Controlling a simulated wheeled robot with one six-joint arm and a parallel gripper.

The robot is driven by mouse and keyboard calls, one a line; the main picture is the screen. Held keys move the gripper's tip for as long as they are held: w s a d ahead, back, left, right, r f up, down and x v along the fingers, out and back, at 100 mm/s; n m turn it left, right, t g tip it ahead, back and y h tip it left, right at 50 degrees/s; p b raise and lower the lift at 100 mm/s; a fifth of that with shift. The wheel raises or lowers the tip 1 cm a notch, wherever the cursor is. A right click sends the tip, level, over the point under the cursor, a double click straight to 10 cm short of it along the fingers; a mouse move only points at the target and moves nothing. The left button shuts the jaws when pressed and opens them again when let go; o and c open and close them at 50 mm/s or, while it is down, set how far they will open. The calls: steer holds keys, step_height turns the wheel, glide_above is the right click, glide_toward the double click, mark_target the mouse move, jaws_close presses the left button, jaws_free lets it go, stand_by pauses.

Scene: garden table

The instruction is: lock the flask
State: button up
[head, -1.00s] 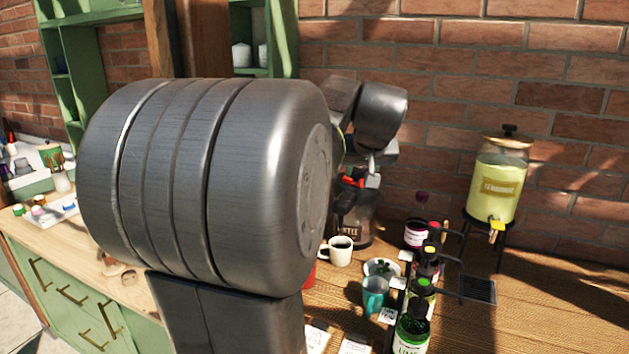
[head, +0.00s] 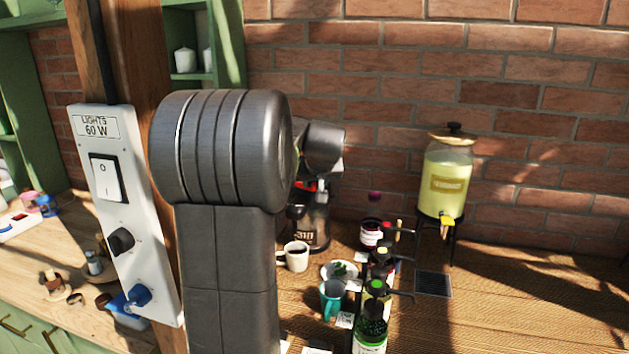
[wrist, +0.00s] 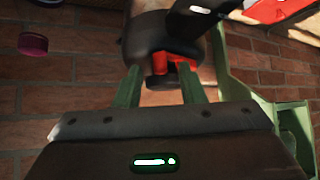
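The flask (head: 313,228) appears to be the dark vessel with a pale label and red parts near its top, standing at the back of the wooden counter by the brick wall. My arm covers part of it. In the wrist view a dark rounded body (wrist: 160,35), which seems to be the flask's top, carries red parts (wrist: 160,62) between and just beyond my fingertips. My gripper (wrist: 159,75) has its two green fingers apart, with a gap beside the red parts. I cannot tell whether the right finger touches them. In the head view my gripper is hidden behind my arm.
Several bottles (head: 370,328) line up to the right. A lemonade dispenser (head: 446,185) stands farther right. A post with a switch panel (head: 125,215) rises at left.

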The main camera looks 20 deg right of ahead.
steer(key=shift+w+f, duration=0.3)
steer(key=shift+f, duration=0.05)
jaws_close()
